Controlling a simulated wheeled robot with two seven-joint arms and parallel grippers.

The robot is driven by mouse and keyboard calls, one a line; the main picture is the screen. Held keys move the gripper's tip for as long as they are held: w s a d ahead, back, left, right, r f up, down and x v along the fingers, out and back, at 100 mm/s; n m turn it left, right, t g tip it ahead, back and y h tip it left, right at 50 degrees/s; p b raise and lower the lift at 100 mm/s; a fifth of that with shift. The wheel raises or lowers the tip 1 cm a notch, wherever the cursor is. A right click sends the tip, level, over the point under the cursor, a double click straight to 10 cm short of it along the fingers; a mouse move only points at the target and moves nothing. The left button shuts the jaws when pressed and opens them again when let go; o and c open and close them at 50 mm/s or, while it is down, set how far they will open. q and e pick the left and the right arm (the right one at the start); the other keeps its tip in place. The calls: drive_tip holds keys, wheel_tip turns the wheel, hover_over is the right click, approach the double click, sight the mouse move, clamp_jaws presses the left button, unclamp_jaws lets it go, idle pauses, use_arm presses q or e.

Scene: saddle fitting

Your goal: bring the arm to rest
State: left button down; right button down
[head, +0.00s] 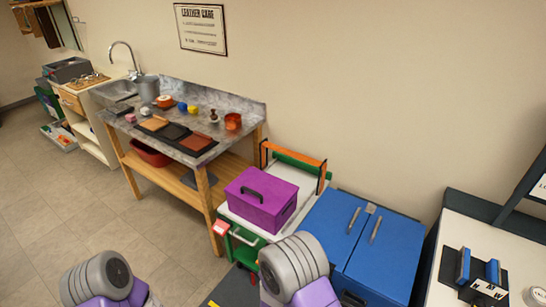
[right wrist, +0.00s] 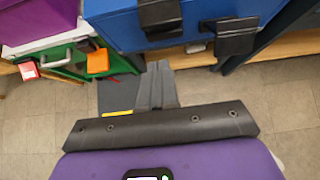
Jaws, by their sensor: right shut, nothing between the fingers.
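My right gripper (right wrist: 160,68) shows in the right wrist view, reaching up from its dark bar and purple body. Its two grey fingers lie side by side, shut and empty. The fingertips appear just below the blue cabinet (right wrist: 120,25) in that picture; how far apart they are I cannot tell. In the head view only grey and purple parts of my two arms show at the bottom edge. Both grippers are out of that picture, and my left gripper is in neither view.
The blue cabinet (head: 326,222) stands beside a green-and-white cart (head: 232,212) carrying a purple box (head: 262,197). A workbench (head: 235,107) with several small items is farther left. A white-topped table (head: 437,288) is at right. The floor (head: 140,225) at left is clear.

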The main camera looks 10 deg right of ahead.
drive_tip(key=s+d+f+m+g+y, duration=0.1)
drive_tip(key=s+f+m+g, duration=0.25)
drive_tip(key=s, duration=0.35)
drive_tip(key=s+d+f+m+g, duration=0.1)
drive_tip(key=s+f+m+g, duration=0.3)
drive_tip(key=s, duration=0.3)
drive_tip(key=s+a+r+m+g+y+p, duration=0.1)
drive_tip(key=s+a+m+g+y, duration=0.3)
drive_tip(key=a+m+y, duration=0.8)
drive_tip(key=w+d+f+m+t+h+b, duration=0.1)
drive_tip(key=d+m+t, duration=0.3)
drive_tip(key=m, duration=0.7)
drive_tip(key=shift+w+d+f+h, duration=0.2)
drive_tip(key=shift+w+d+h, duration=0.15)
drive_tip(key=shift+d+h, duration=0.45)
drive_tip(key=shift+d+t, duration=0.15)
drive_tip(key=shift+t, duration=0.1)
